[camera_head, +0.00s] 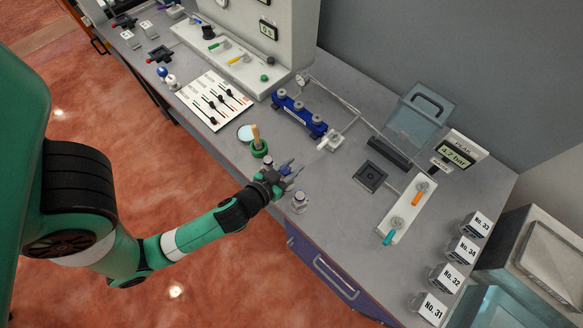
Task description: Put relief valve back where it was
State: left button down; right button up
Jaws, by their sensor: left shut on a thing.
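My left gripper (291,172) is above the bench near its front edge, right of the green ring holder with a wooden-handled tool (256,140). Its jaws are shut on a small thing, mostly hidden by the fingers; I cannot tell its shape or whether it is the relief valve. A small silver fitting with a round base (299,202) stands on the bench just below the gripper, apart from the fingertips. A blue manifold block (299,113) lies behind, with a white fitting (331,140) at its right end. My right gripper is not in view.
A dark square pad (370,176) and a white panel with orange and teal levers (408,211) are to the right. A clear-lidded guard (419,114) and pressure display (458,151) stand behind. Numbered blocks (446,277) line the right end.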

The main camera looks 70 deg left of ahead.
pick_arm(q)
notch_tip(320, 180, down, 4)
jog(key=shift+r+b, duration=0.1)
jog(key=shift+b, duration=0.75)
jog(key=shift+r, duration=0.15)
jog(key=shift+f, duration=0.25)
jog(key=c, duration=0.6)
grip_release()
